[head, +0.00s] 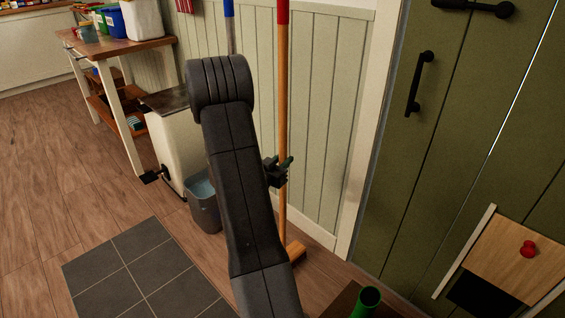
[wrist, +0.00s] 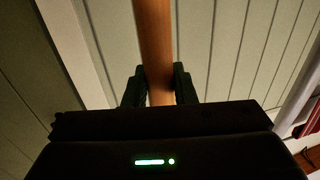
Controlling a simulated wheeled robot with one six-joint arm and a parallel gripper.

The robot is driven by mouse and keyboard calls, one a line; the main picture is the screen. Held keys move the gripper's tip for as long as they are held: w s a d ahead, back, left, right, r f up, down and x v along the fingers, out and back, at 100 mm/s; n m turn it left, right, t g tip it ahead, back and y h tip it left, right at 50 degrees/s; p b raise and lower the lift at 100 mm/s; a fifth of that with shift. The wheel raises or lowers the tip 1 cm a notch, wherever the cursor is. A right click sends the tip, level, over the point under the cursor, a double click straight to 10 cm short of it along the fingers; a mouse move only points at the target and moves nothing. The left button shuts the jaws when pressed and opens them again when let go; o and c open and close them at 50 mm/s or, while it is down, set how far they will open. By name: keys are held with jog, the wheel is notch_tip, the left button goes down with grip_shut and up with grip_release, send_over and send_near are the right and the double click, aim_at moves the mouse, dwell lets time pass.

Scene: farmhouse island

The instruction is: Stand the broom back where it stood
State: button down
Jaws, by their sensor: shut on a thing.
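The broom (head: 283,110) has an orange-brown wooden handle with a red top end. It stands nearly upright in front of the pale green panelled wall, with its wooden head (head: 294,252) low by the floor. My gripper (head: 284,172) is shut on the handle around its middle. In the wrist view the handle (wrist: 153,40) runs up between the two dark fingers of my gripper (wrist: 160,88). My arm hides part of the area left of the broom. I cannot tell whether the broom head touches the floor.
A blue-topped pole (head: 229,30) stands left of the broom. A grey bucket (head: 204,205) and a white bin (head: 175,140) are behind my arm. A green door (head: 440,150) is at right. A wooden bench (head: 120,48) stands back left. Grey floor tiles (head: 140,275) lie clear in front.

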jog(key=shift+f, duration=0.1)
jog(key=c, duration=1.2)
grip_release()
jog(key=shift+s+a, duration=0.15)
jog(key=p+v, duration=0.2)
jog(key=v, duration=0.9)
jog(key=shift+s+a, duration=0.15)
jog(key=shift+s, duration=0.1)
